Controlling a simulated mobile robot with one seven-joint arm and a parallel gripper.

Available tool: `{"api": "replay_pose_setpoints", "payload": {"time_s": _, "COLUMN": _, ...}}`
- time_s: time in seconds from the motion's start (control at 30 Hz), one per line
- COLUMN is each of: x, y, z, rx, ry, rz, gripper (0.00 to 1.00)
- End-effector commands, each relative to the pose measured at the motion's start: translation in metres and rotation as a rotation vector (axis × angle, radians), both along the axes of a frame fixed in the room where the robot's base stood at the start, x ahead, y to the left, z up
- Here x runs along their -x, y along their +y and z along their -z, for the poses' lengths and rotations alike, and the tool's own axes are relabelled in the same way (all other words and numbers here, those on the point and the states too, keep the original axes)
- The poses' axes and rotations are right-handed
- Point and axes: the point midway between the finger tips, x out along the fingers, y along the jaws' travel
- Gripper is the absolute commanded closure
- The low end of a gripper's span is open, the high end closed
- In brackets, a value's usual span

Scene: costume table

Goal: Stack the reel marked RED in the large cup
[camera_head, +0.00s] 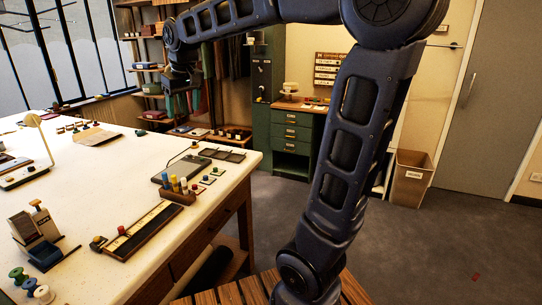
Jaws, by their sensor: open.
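My gripper (180,88) hangs open and small in the upper left, above the far right part of the white table (90,190), with shelves behind it. I see nothing held in it. Several small reels (29,285) in blue, green and pale colours stand at the table's lower left edge. A small red-topped piece (122,230) sits on a long wooden tray (140,233) with a dark strip. No marking is readable, so I cannot tell which reel is marked RED. I cannot make out a large cup.
A wooden rack (178,197) of coloured cylinders stands near the table's right edge, beside a dark flat device (182,169). A boxy grey device (36,234) stands at the left. The table's middle is mostly clear. A green cabinet (291,135) and a bin (411,178) stand beyond.

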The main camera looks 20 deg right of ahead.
Motion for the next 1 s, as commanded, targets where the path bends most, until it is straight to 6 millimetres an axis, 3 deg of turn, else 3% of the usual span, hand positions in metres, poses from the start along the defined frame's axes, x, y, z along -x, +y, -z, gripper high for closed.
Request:
{"api": "replay_pose_setpoints", "payload": {"time_s": 0.03, "x": 0.011, "y": -0.024, "z": 0.004, "rx": -0.006, "ry": -0.008, "rz": 0.040, "gripper": 0.30}}
{"api": "replay_pose_setpoints", "payload": {"time_s": 0.2, "x": 0.049, "y": -0.088, "z": 0.023, "rx": -0.024, "ry": -0.033, "rz": 0.156, "gripper": 0.30}}
{"api": "replay_pose_setpoints", "payload": {"time_s": 0.5, "x": 0.127, "y": -0.173, "z": 0.076, "rx": -0.053, "ry": -0.079, "rz": 0.359, "gripper": 0.30}}
{"api": "replay_pose_setpoints", "payload": {"time_s": 0.73, "x": 0.171, "y": -0.204, "z": 0.113, "rx": -0.068, "ry": -0.105, "rz": 0.466, "gripper": 0.30}}
{"api": "replay_pose_setpoints", "payload": {"time_s": 1.0, "x": 0.182, "y": -0.210, "z": 0.123, "rx": -0.072, "ry": -0.111, "rz": 0.494, "gripper": 0.30}}
